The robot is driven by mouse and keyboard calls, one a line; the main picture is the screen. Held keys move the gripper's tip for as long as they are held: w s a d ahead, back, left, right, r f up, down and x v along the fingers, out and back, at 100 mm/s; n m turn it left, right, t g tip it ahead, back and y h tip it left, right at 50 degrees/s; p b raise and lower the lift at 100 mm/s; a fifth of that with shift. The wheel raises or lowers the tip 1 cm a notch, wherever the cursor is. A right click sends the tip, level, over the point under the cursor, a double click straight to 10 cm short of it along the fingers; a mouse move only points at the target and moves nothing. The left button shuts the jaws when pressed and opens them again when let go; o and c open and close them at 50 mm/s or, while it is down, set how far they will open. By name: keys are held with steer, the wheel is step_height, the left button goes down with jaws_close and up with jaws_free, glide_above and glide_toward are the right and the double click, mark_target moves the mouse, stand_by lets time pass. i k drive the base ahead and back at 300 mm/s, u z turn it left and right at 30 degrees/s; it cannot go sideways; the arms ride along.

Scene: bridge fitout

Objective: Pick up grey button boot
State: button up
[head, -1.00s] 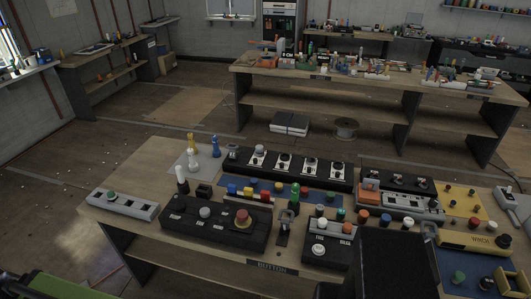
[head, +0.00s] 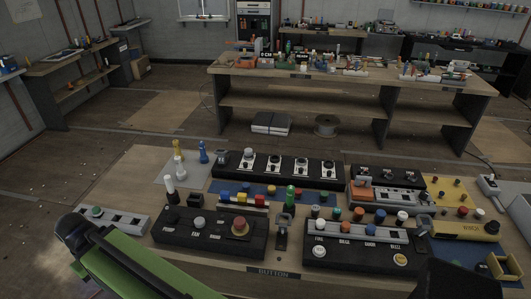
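A rounded grey button cap (head: 198,222) sits on the black control panel (head: 170,238) at the front left of the near bench. A second pale grey cap (head: 249,153) stands on the long black panel behind it. I cannot tell which of these is the grey button boot. Part of my green and black arm (head: 135,265) crosses the lower left, in front of the bench. A dark shape, probably mine, shows at the bottom right edge. No gripper fingers can be made out.
The near bench (head: 140,168) is crowded with panels, coloured caps and a red mushroom button (head: 240,227). A yellow box (head: 465,230) stands at right. A second bench (head: 300,85) stands behind, across open floor. The bench's back left corner is bare.

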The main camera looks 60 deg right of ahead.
mark_target(248, 151)
steer(key=i, duration=1)
steer(key=z, duration=0.05)
